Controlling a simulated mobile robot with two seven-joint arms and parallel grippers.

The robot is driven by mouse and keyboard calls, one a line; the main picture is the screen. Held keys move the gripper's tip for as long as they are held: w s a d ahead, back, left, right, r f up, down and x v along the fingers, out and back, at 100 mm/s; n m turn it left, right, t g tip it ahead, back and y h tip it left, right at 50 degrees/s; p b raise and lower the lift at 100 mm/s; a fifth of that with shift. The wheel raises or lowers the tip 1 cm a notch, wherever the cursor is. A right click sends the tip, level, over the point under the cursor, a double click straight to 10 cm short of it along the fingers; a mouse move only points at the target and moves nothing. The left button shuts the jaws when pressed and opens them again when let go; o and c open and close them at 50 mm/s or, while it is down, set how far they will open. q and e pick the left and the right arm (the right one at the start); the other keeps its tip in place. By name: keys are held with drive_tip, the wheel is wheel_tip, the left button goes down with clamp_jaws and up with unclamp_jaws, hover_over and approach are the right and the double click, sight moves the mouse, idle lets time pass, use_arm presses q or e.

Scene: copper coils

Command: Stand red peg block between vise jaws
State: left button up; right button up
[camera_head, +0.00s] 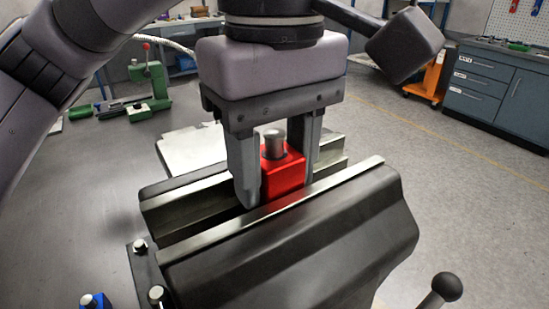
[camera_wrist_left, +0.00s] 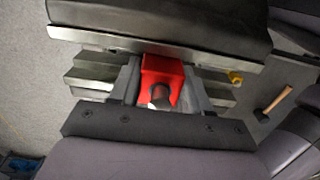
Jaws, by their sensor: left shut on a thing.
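The red peg block (camera_head: 283,172), a red cube with a metal peg on top, is upright in the gap between the jaws of the vise (camera_head: 290,250). It also shows in the left wrist view (camera_wrist_left: 162,70). My left gripper (camera_head: 277,185) is shut on the block from above, one finger on each side along the jaws. The block's lower part is hidden behind the near jaw, so I cannot tell whether it rests on anything. In the left wrist view the gripper fingers (camera_wrist_left: 158,85) flank the block. My right gripper is not in view.
The vise handle (camera_head: 440,291) sticks out at lower right. A green machine (camera_head: 148,88) stands on the table at back left. A blue object (camera_head: 95,301) is at the bottom left. A hammer (camera_wrist_left: 275,103) lies beyond the vise in the left wrist view.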

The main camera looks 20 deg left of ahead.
use_arm(q)
drive_tip(key=shift+f, duration=0.2)
idle(0.5)
drive_tip(key=o, duration=1.1)
drive_tip(key=shift+c, duration=0.2)
